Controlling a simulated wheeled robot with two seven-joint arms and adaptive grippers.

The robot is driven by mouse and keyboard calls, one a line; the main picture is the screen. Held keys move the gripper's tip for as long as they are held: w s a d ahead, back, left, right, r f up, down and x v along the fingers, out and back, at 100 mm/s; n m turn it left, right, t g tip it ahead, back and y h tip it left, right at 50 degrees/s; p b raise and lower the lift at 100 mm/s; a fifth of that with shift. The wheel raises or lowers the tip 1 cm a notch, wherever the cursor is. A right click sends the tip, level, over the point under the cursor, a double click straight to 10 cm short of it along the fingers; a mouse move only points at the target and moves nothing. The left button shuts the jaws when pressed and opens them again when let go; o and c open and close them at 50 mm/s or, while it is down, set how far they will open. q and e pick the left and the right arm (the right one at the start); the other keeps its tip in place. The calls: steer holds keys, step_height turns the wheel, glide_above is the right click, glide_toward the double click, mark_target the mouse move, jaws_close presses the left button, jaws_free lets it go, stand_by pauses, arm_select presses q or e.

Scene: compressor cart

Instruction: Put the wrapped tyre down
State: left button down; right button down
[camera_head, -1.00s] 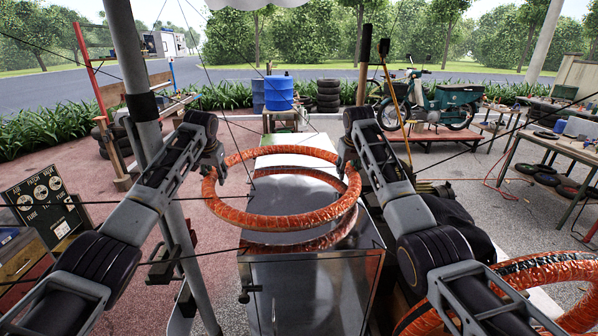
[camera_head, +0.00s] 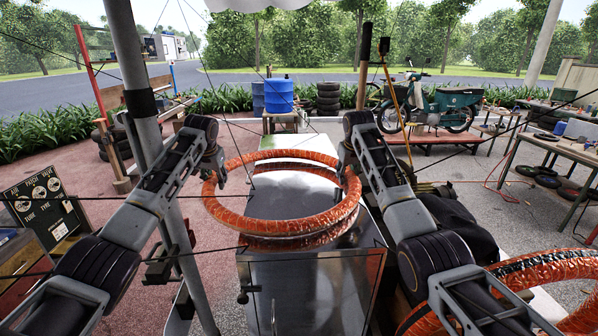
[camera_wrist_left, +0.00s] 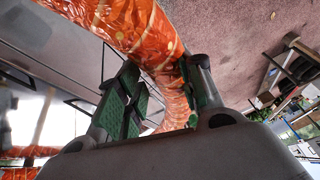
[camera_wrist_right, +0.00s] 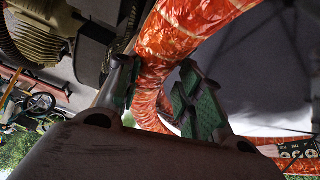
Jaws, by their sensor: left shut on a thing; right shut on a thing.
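The wrapped tyre (camera_head: 290,224) is a ring in shiny orange wrapping. It is roughly level just above the shiny metal top (camera_head: 265,205) of a box-shaped cart, which mirrors it. A narrow gap seems to remain between ring and reflection. My left gripper (camera_head: 214,170) is shut on the ring's left side; the left wrist view shows the orange wrap (camera_wrist_left: 130,28) between its fingers. My right gripper (camera_head: 347,166) is shut on its right side; the right wrist view shows the wrap (camera_wrist_right: 170,40) between its fingers too.
Another orange-wrapped ring (camera_head: 545,268) is at the lower right, partly behind my right arm. A grey pole (camera_head: 150,110) stands by my left arm. Thin dark lines cross the view. A blue barrel (camera_head: 279,95) and a green moped (camera_head: 440,105) stand further back.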

arm_select(q)
steer(key=shift+f+b, duration=0.45)
arm_select(e)
steer(key=shift+f, duration=0.45)
arm_select(q)
steer(key=c, duration=0.9)
jaws_free()
steer(key=shift+c, duration=0.2)
arm_select(e)
steer(key=c, duration=0.9)
jaws_free()
steer(key=shift+s, duration=0.1)
steer(key=shift+c, duration=0.2)
arm_select(q)
steer(key=shift+s+r, duration=0.1)
steer(key=v, duration=1.1)
steer(key=shift+r, duration=0.4)
steer(key=shift+s, duration=0.1)
arm_select(e)
steer(key=v, duration=1.2)
